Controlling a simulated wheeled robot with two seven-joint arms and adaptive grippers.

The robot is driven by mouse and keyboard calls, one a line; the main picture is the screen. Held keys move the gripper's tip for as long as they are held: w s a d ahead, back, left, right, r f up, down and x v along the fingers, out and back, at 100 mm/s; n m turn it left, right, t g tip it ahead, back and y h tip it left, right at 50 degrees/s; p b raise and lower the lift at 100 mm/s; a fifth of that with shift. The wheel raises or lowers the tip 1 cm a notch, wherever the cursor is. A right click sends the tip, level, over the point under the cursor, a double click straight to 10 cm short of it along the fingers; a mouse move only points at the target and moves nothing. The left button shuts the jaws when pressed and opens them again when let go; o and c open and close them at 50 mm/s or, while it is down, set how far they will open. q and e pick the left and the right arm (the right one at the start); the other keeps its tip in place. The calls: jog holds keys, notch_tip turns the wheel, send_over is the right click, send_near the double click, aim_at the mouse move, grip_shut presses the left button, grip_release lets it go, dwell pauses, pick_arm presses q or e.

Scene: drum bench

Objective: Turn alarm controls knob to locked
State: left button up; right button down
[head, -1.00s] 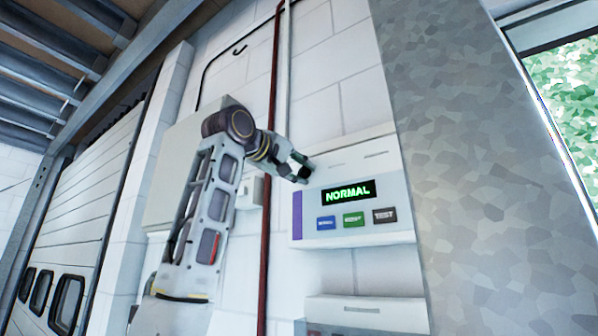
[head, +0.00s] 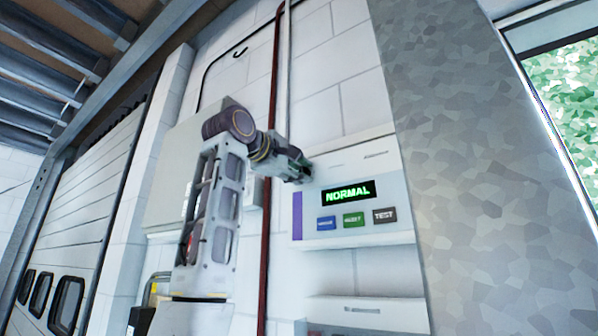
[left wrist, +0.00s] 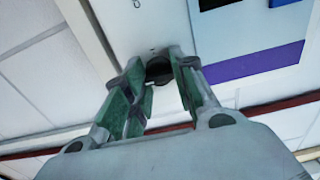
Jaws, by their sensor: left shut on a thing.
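The alarm controls panel (head: 370,166) is a pale box on the wall with a purple strip at its left edge. Its display (head: 348,193) reads NORMAL in green. My left gripper (head: 303,170) is at the panel's upper left, left of and above the display. In the left wrist view, the gripper's two green-grey fingers (left wrist: 160,82) are closed around a dark round knob (left wrist: 158,68) on the panel face. The knob's pointer and any position labels cannot be made out. In the head view the gripper hides the knob. My right gripper does not show.
Blue, green and dark grey buttons (head: 354,220) sit below the display. Another pale box (head: 365,310) is mounted lower down. A red pipe (head: 267,220) runs vertically behind my arm. A grey mottled column (head: 470,180) stands right of the panel.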

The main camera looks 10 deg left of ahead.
pick_arm(q)
jog(key=o, duration=1)
jog(key=shift+a, duration=0.1)
jog(key=shift+s, duration=0.15)
jog(key=shift+v, duration=5.9)
jog(key=shift+f, duration=0.1)
